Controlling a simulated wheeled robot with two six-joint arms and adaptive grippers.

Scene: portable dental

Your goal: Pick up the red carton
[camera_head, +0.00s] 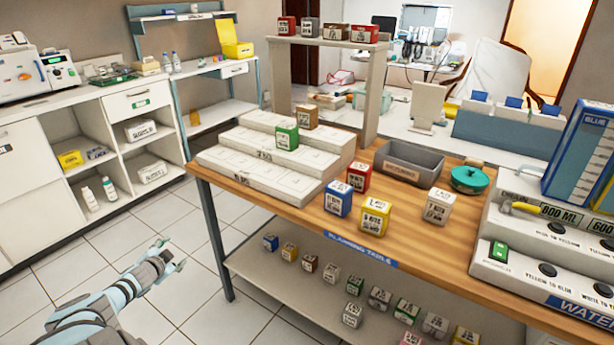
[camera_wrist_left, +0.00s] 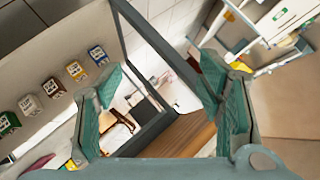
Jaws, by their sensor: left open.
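A red carton (camera_head: 358,176) with a white label stands upright on the wooden table, behind a blue carton (camera_head: 338,198) and a yellow carton (camera_head: 375,217). These two partly cover its lower front. My left gripper (camera_head: 172,255) is open and empty over the floor, left of the table and well apart from the red carton. In the left wrist view its two fingers (camera_wrist_left: 162,75) are spread with nothing held between them. I cannot make out the red carton in that view. My right gripper is not in view.
A white stepped stand (camera_head: 268,182) bears a green carton (camera_head: 287,137). A grey bin (camera_head: 409,170), green pot (camera_head: 470,179) and white carton (camera_head: 439,206) stand on the table. A raised shelf (camera_head: 324,41) holds several cartons, some red. The lower shelf (camera_head: 262,275) holds several more.

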